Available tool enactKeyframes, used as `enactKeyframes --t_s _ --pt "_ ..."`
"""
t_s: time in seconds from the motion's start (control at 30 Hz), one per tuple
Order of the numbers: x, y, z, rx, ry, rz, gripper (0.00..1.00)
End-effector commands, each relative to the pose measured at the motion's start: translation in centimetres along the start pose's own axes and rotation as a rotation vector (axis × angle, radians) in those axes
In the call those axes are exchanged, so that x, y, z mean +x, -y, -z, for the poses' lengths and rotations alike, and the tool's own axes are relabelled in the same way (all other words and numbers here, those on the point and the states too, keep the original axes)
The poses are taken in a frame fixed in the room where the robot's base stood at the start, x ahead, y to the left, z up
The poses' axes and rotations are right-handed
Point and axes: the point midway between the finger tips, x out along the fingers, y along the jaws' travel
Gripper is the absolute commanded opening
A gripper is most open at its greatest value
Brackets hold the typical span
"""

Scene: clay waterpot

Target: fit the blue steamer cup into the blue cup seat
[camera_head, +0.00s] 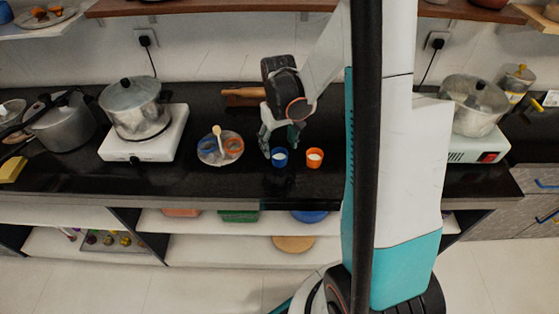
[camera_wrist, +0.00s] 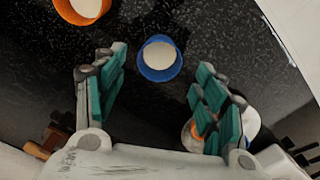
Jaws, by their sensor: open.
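The blue steamer cup (camera_head: 279,158), with white contents, stands upright on the dark counter. In the wrist view the blue cup (camera_wrist: 159,60) shows between and slightly beyond the fingers. My gripper (camera_head: 280,141) is open, pointing down over the cup, with nothing held; its teal fingers (camera_wrist: 162,72) lie either side of the cup in the wrist view. In the wrist view the right finger partly hides the plate.
An orange cup (camera_head: 314,158) stands close to the right of the blue cup. A pot on a white stove (camera_head: 143,140) is at left, and another pot (camera_head: 473,104) is at right. The counter's front edge is near; clear counter lies between plate and blue cup.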

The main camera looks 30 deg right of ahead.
Motion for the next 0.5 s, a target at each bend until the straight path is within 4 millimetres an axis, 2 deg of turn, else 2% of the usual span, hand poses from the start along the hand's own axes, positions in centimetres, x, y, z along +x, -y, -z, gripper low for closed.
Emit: enactKeyframes --t_s 0.17,0.4,0.5 --pt "1.5 -0.1 -0.1 0.000 0.000 0.000 0.65" --pt "4.9 -0.1 -0.2 0.000 0.000 0.000 0.65" --pt "5.3 -0.1 -0.2 0.000 0.000 0.000 0.65"
